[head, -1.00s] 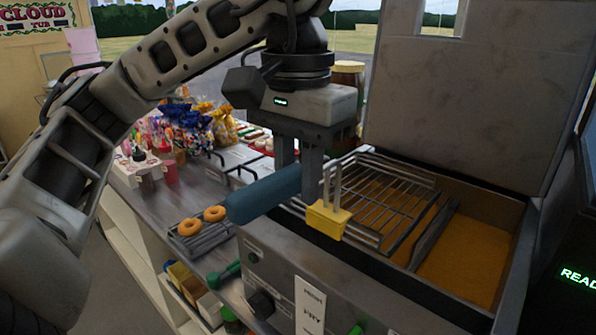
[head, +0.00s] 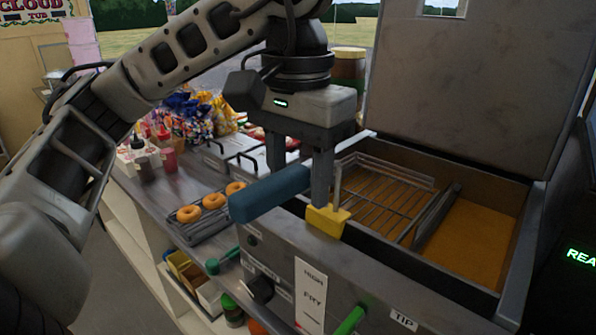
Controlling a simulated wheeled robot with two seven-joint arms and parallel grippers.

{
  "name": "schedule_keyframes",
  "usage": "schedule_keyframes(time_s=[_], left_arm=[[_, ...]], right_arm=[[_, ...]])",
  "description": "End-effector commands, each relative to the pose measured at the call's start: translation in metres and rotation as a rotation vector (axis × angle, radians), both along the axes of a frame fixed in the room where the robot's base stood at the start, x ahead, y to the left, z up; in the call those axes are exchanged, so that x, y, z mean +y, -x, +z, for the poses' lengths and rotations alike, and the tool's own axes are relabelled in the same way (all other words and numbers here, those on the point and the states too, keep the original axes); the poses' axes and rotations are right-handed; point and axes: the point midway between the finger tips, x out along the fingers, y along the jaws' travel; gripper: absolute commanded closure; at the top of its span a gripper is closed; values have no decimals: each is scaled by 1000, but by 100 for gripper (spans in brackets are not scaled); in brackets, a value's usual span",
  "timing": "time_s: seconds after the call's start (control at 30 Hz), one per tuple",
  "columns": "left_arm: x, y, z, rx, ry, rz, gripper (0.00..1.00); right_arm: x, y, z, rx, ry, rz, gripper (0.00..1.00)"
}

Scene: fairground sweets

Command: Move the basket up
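The wire basket (head: 388,198) sits in the left part of the fryer well, over the orange-brown oil. Its blue handle (head: 268,194) sticks out toward the front left, over the fryer's front edge. A yellow piece (head: 327,221) is at the handle's inner end, by that edge. My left gripper (head: 299,180) points down at the handle with its fingers apart, one on the far side and one on the near side. A gap shows between the fingers; contact with the handle cannot be told. My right gripper is not in view.
A raised metal lid (head: 455,90) stands behind the well (head: 470,255). Doughnuts (head: 214,201) lie on a rack left of the fryer. Lidded trays (head: 240,160), sauce bottles (head: 170,160) and sweet bags (head: 205,115) stand behind.

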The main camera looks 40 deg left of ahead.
Motion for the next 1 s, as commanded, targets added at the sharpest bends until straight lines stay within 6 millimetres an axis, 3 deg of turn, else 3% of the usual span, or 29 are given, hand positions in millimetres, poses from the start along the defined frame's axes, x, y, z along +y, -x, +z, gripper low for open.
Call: schedule_keyframes(time_s=[0.5,0.7,1.0], left_arm=[[0,0,-1,4,-1,-1,51],[0,0,47,-4,-2,1,51],[0,0,120,-5,-1,2,51]], right_arm=[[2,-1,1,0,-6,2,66],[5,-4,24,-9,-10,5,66],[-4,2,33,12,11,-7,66]])
